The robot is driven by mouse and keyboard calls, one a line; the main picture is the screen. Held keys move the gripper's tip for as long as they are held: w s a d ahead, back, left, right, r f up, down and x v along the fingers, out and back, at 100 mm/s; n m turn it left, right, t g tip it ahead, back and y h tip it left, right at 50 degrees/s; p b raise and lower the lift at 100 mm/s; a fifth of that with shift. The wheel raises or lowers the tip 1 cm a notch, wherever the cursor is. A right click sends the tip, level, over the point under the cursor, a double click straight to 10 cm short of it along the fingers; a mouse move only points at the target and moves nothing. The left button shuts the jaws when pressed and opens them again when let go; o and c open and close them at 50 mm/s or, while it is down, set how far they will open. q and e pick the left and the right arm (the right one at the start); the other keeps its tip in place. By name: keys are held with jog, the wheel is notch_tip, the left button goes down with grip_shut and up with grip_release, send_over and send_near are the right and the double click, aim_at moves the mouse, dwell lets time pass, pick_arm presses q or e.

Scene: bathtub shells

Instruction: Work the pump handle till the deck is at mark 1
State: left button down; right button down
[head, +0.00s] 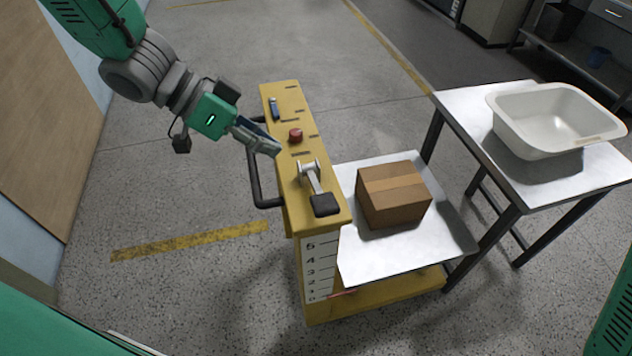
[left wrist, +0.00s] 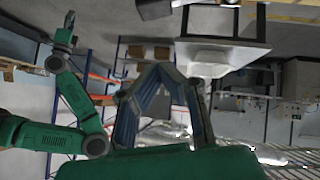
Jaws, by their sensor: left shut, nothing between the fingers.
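The yellow lift's column (head: 285,110) stands in the middle of the head view. A lever with a pale pivot and black pad, apparently the pump handle (head: 316,187), lies on its top near the front. The silver deck (head: 375,258) sits low beside the column. A red pointer (head: 343,293) is near the 0 end of the 0-to-5 scale (head: 313,270). My left gripper (head: 272,147) is shut and empty, above the column's left edge, behind the handle and apart from it. What seems my right gripper (left wrist: 66,25) is small in the left wrist view; its jaw state is unclear.
A cardboard box (head: 393,195) rests on the deck. A red button (head: 295,135) and a blue lever (head: 274,108) are on the column's top. A black bar (head: 258,180) juts from its left side. A table (head: 460,104) with a white tub (head: 550,122) stands right.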

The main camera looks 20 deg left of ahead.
pick_arm(q)
jog(key=b, duration=0.1)
send_over(329, 200)
jog(key=a, duration=0.3)
notch_tip(329, 200, down, 7)
jog(key=shift+w+r, duration=0.1)
jog(key=shift+w, duration=0.05)
jog(key=f, duration=0.2)
jog(key=d+f, duration=0.1)
jog(key=shift+s+f+b, duration=0.1)
jog(key=shift+s+b, duration=0.25)
jog(key=shift+b, duration=0.05)
jog(key=shift+f, duration=0.35)
jog(key=shift+a, duration=0.1)
jog(key=shift+s, duration=0.1)
